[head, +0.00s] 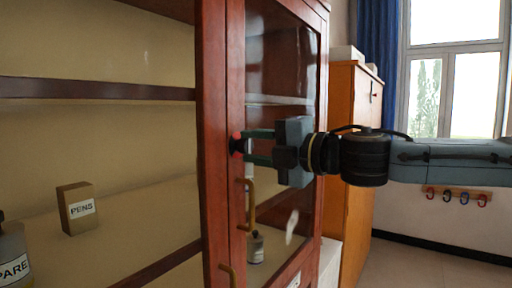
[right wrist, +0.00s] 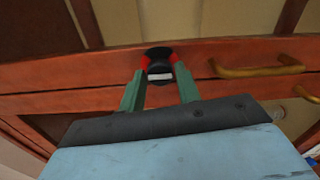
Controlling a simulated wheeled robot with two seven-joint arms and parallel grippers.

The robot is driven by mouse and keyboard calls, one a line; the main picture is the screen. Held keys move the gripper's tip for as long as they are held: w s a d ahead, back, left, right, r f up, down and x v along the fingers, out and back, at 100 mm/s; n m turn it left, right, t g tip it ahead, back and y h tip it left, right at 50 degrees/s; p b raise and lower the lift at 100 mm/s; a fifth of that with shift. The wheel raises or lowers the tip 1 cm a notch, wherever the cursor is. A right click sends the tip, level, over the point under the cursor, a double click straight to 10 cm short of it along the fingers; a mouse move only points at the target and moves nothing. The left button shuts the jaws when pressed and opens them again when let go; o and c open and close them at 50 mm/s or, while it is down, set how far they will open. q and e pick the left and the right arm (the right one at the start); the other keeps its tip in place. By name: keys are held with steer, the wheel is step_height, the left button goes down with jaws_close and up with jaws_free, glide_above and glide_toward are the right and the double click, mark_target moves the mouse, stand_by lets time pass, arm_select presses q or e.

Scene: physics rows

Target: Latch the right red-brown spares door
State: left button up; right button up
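The right red-brown door (head: 310,150) has a glass pane and a brass handle (head: 249,205). It looks about flush with the stile (head: 212,150) on its left; I cannot tell if any gap is left. A dark round latch knob (right wrist: 158,54) with a white bar sits on the red-brown wood near the door's edge. My right gripper (head: 245,147) comes in from the right, its green fingers reaching the knob. In the right wrist view the red fingertips (right wrist: 160,62) touch the knob from both sides. My left gripper is not in view.
Shelves to the left hold a PENS box (head: 78,208) and a grey bottle labelled SPARE (head: 12,258). A small bottle (head: 256,247) shows behind the door glass. A second brass handle (head: 229,275) is low down. An orange-brown cabinet (head: 350,150) stands to the right.

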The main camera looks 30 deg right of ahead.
steer(key=o, duration=0.3)
steer(key=shift+v, duration=1.3)
steer(key=shift+b+v, duration=1.55)
steer(key=shift+v, duration=3.85)
steer(key=shift+w, duration=0.1)
